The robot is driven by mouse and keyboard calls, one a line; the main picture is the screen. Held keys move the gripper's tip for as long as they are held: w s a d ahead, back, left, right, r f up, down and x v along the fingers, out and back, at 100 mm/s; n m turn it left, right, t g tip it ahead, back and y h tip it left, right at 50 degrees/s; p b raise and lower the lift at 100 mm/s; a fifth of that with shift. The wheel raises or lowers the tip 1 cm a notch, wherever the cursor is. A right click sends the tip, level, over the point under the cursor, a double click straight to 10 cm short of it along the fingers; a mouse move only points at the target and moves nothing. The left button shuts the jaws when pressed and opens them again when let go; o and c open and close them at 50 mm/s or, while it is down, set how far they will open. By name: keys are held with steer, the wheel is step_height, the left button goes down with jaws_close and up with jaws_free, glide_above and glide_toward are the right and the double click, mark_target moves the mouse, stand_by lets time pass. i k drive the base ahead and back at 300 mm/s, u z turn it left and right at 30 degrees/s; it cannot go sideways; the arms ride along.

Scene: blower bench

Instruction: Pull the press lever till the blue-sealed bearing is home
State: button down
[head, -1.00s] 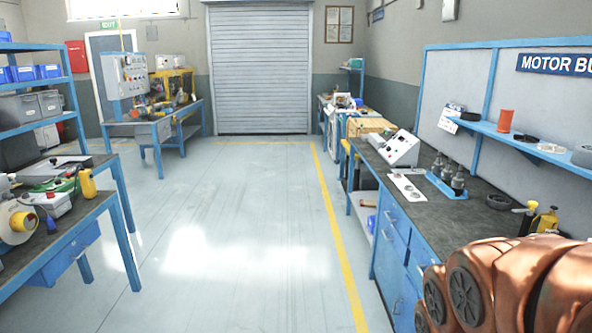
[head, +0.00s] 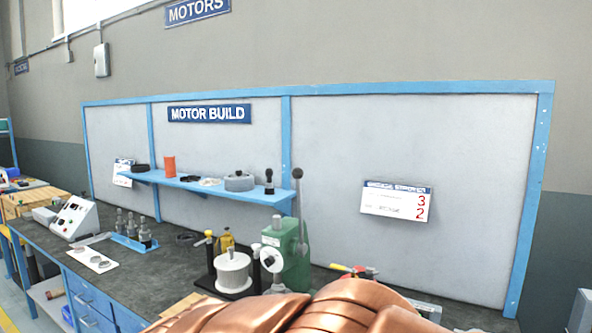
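A round dial or cap shows on the press's left side. I cannot make out the blue-sealed bearing in this view. The foot of the press is hidden behind my copper-coloured arm, which fills the bottom middle. My gripper is not in view.
A white drum-shaped part (head: 233,271) on a black base stands left of the press. A blue shelf (head: 215,188) with small parts hangs above. A blue rack (head: 133,243) and control box (head: 74,217) stand further left.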

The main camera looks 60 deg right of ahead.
mark_target(297, 173)
steer(key=z, duration=1.85)
steer(key=k, duration=0.95)
steer(key=u, duration=0.95)
steer(key=i, duration=1.3)
steer(key=z, duration=0.65)
